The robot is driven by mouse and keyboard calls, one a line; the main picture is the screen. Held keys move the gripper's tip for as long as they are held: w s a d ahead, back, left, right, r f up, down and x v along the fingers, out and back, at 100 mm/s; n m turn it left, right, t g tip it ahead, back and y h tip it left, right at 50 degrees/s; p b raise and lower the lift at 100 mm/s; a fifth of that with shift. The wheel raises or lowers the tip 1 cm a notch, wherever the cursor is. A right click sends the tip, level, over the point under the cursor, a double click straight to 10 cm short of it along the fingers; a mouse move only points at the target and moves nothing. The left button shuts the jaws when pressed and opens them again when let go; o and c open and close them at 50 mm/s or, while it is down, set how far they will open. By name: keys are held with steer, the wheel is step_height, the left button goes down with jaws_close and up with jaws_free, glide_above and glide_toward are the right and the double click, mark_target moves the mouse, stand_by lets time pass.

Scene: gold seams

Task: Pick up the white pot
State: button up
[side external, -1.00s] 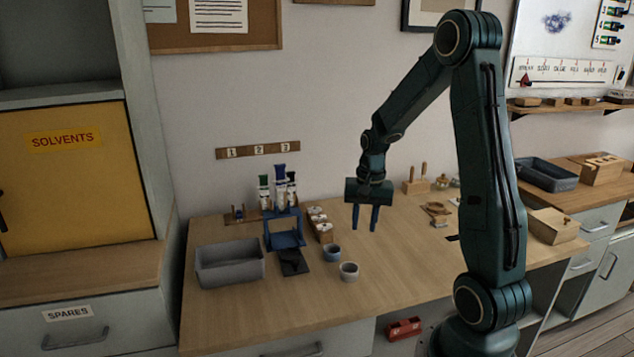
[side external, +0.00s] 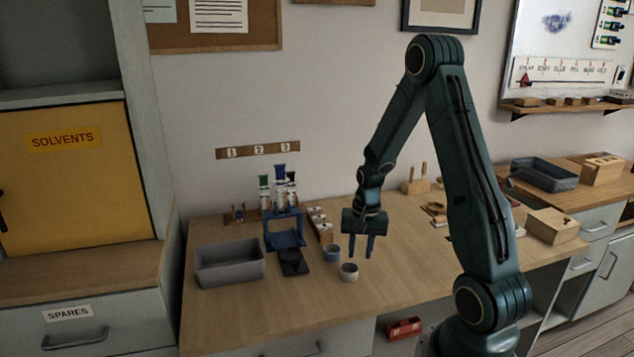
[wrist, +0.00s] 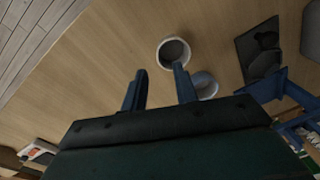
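The white pot (side external: 349,272) is a small round open cup standing upright on the wooden bench. It also shows in the wrist view (wrist: 173,52), with its dark inside visible, just beyond the right fingertip. My gripper (side external: 361,257) points down with its two blue fingers apart and nothing between them. In the side view its fingertips are above and close to the white pot. In the wrist view the gripper (wrist: 160,80) has its fingers spread, and the pot is not between them.
A blue-grey pot (side external: 331,253) stands close behind the white pot. A dark pad (side external: 292,264), a blue stand (side external: 285,238) and a grey bin (side external: 230,274) are to the left. The bench front and right of the pot are clear.

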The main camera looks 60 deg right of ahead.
steer(key=shift+f, duration=0.1)
steer(key=shift+f, duration=2.45)
steer(key=shift+c, duration=0.4)
jaws_close()
